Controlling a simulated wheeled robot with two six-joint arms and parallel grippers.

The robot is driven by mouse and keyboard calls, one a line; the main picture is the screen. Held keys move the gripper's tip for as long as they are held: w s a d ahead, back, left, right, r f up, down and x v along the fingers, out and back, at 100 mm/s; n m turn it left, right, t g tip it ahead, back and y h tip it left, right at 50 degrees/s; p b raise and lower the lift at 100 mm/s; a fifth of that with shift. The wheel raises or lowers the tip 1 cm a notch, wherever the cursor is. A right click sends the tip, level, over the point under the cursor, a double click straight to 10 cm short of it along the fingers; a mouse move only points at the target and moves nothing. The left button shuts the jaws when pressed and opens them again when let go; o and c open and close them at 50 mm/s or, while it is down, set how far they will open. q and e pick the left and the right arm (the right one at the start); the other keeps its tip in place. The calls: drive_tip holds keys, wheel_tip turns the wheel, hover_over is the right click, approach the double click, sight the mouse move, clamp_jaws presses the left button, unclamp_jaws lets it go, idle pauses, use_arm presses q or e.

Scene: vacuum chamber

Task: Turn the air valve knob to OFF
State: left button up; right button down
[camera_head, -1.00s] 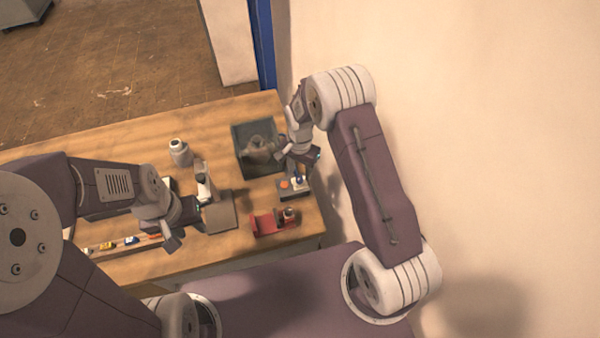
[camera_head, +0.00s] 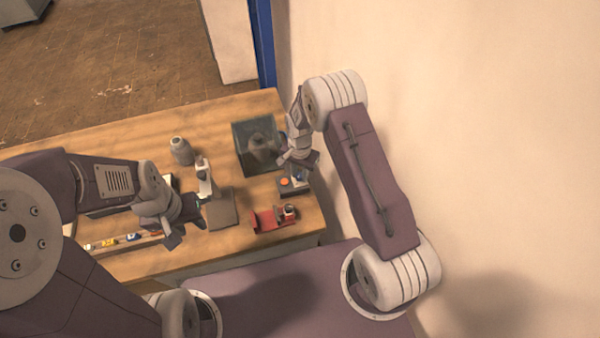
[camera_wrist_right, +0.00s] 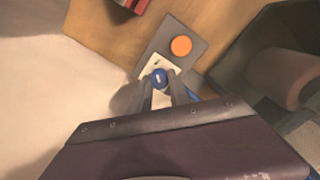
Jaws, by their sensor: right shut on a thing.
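The air valve knob (camera_wrist_right: 159,78) is small, round and blue, with a pale mark on top, in the right wrist view. It sits on a white label on a grey control panel (camera_wrist_right: 190,58), beside an orange button (camera_wrist_right: 181,46). My right gripper (camera_wrist_right: 161,90) reaches down to the panel, its two fingers shut on the knob's sides. In the head view the right gripper (camera_head: 295,168) is above the panel (camera_head: 293,188), hiding much of the knob. My left gripper (camera_head: 188,234) is empty and looks open over the table's left part.
A dark box (camera_head: 258,146) with a grey object inside stands behind the panel. A red device (camera_head: 266,221) is in front. A grey jar (camera_head: 181,151) and a white and grey instrument (camera_head: 205,182) stand to the left. A wall (camera_head: 480,150) bounds the right.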

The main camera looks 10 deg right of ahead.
drive_tip(key=n+b, duration=0.1)
drive_tip(key=n, duration=0.3)
drive_tip(key=shift+a, duration=0.1)
drive_tip(key=n, duration=0.4)
drive_tip(key=shift+n+b, duration=0.4)
drive_tip(key=n, duration=0.4)
drive_tip(key=shift+a+n+b, duration=0.1)
drive_tip(key=shift+n+b, duration=0.2)
drive_tip(key=shift+w+r+n, duration=0.1)
drive_tip(key=shift+n, duration=2.1)
drive_tip(key=c, duration=1.2)
unclamp_jaws()
drive_tip(key=shift+s, duration=0.2)
